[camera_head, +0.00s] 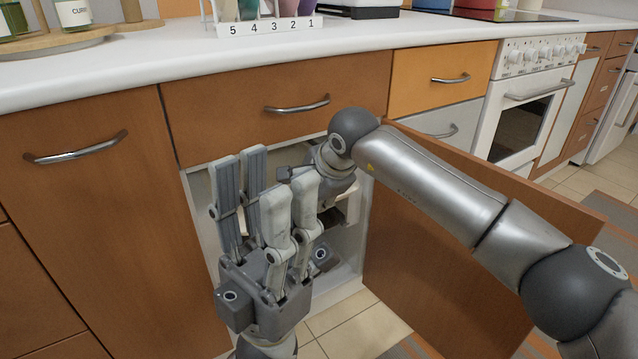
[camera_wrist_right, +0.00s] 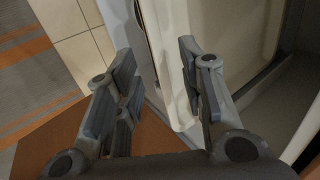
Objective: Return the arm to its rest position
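My left gripper (camera_head: 264,172) stands upright in front of the open lower cabinet in the head view. Its fingers point up and are spread apart with nothing between them. My right arm (camera_head: 440,185) reaches in from the right to the cabinet opening. Its gripper is largely hidden behind the left gripper in the head view. In the right wrist view, my right gripper (camera_wrist_right: 158,78) is open. A pale upright panel (camera_wrist_right: 170,45) shows beyond and between its fingers; whether they touch it I cannot tell.
The brown cabinet door (camera_head: 430,255) stands open below and beside my right arm. A closed drawer (camera_head: 235,105) lies above the opening, under the white countertop (camera_head: 170,70). A white oven (camera_head: 520,110) stands to the right. Tiled floor (camera_head: 350,325) shows in front.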

